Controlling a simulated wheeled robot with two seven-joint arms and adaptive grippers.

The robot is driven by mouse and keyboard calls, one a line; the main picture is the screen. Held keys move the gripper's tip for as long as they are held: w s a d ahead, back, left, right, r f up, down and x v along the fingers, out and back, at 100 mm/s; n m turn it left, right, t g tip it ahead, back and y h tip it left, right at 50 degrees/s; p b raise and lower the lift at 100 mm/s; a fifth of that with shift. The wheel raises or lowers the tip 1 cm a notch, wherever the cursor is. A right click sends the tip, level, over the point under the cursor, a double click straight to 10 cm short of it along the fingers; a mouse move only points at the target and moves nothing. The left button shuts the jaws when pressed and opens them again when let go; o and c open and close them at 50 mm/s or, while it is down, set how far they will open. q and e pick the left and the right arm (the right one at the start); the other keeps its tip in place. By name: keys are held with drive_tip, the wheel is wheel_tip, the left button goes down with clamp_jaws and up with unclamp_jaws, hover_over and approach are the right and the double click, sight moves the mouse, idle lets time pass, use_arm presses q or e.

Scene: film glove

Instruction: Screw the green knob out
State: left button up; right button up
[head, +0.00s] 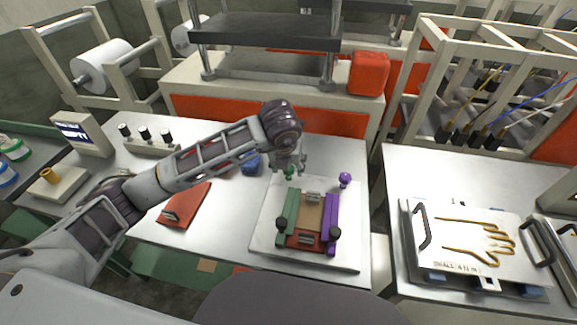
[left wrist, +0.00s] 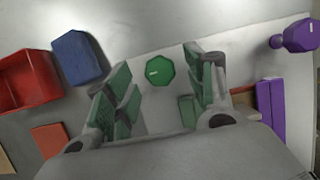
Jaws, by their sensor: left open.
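The green knob (left wrist: 160,71) shows from above in the left wrist view as an eight-sided head with a small pale mark. It lies between the spread fingers of my left gripper (left wrist: 160,85), which is open with room on both sides of the knob. In the head view my left gripper (head: 290,165) points down over the green knob (head: 289,173), which is partly hidden behind the fingers. The knob stands at the back of a fixture plate (head: 262,240) with green, purple and red bars. My right gripper is not in view.
A purple knob (head: 345,179) stands to the right. A blue block (head: 251,164) and a red piece (head: 184,205) lie to the left on the metal table. Black knobs stand at the fixture's front. A hand-shaped form plate (head: 470,245) sits on the right table.

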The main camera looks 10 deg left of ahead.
use_arm(q)
drive_tip(key=v, duration=1)
drive_tip(key=shift+s+r, duration=0.15)
drive_tip(key=shift+s, duration=0.05)
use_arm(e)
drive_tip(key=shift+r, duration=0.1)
use_arm(q)
wheel_tip(320, 180, up, 10)
drive_tip(key=p, duration=0.9)
drive_tip(key=shift+p, duration=0.4)
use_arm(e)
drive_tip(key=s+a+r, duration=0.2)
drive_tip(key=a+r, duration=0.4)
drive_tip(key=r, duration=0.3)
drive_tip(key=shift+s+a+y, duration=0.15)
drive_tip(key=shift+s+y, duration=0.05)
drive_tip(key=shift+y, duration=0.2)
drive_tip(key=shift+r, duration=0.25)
